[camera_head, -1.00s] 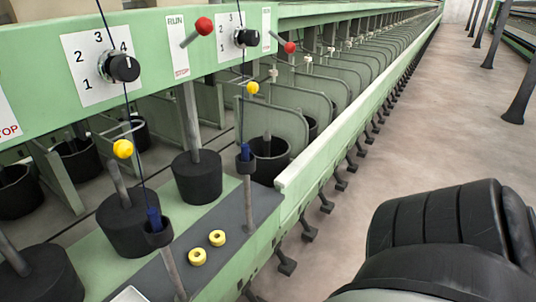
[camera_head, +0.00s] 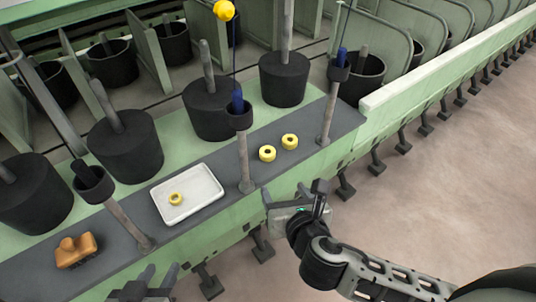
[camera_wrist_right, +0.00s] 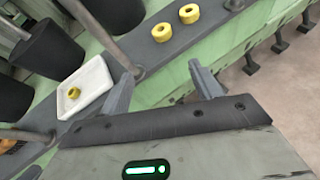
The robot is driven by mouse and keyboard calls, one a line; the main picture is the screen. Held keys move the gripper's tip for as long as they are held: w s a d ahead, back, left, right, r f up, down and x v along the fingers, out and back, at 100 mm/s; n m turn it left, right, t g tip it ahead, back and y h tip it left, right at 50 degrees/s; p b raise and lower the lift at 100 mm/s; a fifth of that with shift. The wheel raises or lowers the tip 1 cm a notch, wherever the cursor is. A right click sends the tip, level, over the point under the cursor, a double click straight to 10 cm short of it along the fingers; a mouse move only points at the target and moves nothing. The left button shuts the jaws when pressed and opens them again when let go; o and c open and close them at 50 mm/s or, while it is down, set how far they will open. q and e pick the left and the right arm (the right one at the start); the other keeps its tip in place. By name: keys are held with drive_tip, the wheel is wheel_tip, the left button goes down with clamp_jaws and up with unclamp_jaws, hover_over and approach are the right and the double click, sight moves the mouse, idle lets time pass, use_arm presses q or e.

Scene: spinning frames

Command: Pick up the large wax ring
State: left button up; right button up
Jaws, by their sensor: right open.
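Two yellow wax rings, a nearer one (camera_head: 267,153) and a farther one (camera_head: 289,141), lie flat side by side on the grey shelf strip. A smaller-looking yellow ring (camera_head: 176,199) lies in a white tray. In the right wrist view the pair (camera_wrist_right: 162,32) (camera_wrist_right: 189,13) is beyond my fingers, and the tray ring (camera_wrist_right: 73,92) is at the left. Which of the pair is larger is hard to tell. My right gripper (camera_head: 285,192) is open and empty, in front of the shelf edge; its fingers (camera_wrist_right: 160,72) are spread. My left gripper (camera_head: 158,272) is partly cut off below, its fingers apart.
The white tray (camera_head: 209,181) stands on the shelf (camera_head: 218,150). Upright grey rods (camera_head: 244,160) rise from the shelf near the rings. Black bobbins (camera_head: 208,110) stand behind. A brown object (camera_head: 76,251) lies at the left. The floor (camera_head: 440,190) at right is clear.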

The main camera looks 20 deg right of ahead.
drive_tip(key=n, duration=0.1)
drive_tip(key=b, duration=0.2)
approach(269, 156)
drive_tip(key=shift+h, duration=0.3)
drive_tip(key=x, duration=0.4)
drive_tip(key=shift+w+a, duration=0.15)
drive_tip(key=shift+a, duration=0.05)
drive_tip(key=b+x, duration=0.1)
drive_tip(key=x, duration=0.4)
drive_tip(key=shift+f, duration=0.15)
drive_tip(key=c, duration=1.1)
use_arm(q)
drive_tip(key=shift+w+d+f, duration=0.1)
drive_tip(key=shift+d+f, duration=0.05)
drive_tip(key=shift+f, duration=0.4)
